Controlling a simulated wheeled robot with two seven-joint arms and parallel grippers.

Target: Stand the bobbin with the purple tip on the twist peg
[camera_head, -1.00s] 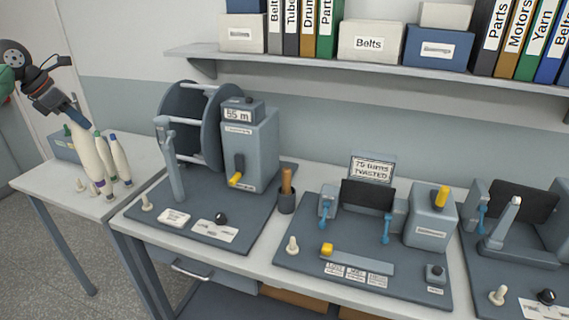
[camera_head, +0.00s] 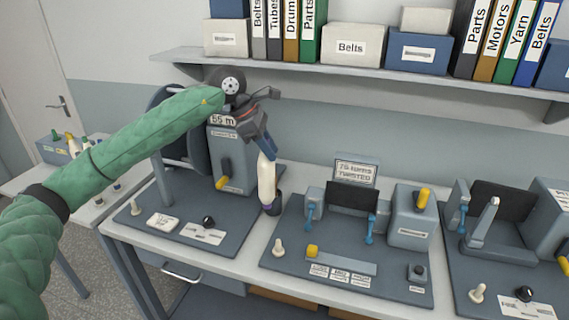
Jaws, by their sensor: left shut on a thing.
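My left gripper (camera_head: 265,150) is shut on a cream bobbin (camera_head: 267,180). The bobbin hangs nearly upright with its purple end (camera_head: 268,208) at the bottom. It is in the air in front of the gap between the winding station and the twist station, and it partly hides the dark cup there. The twist peg (camera_head: 279,248), a small pale peg, stands empty at the front left of the twist station base (camera_head: 335,262), below and slightly right of the bobbin in the picture. My right gripper is out of view.
The winding station (camera_head: 230,158) is partly hidden by my left arm. The twist station has a black panel, blue levers and a grey box with a yellow knob (camera_head: 423,197). Another pale peg (camera_head: 477,292) stands at the right station. Other bobbins (camera_head: 72,144) are on the left side table.

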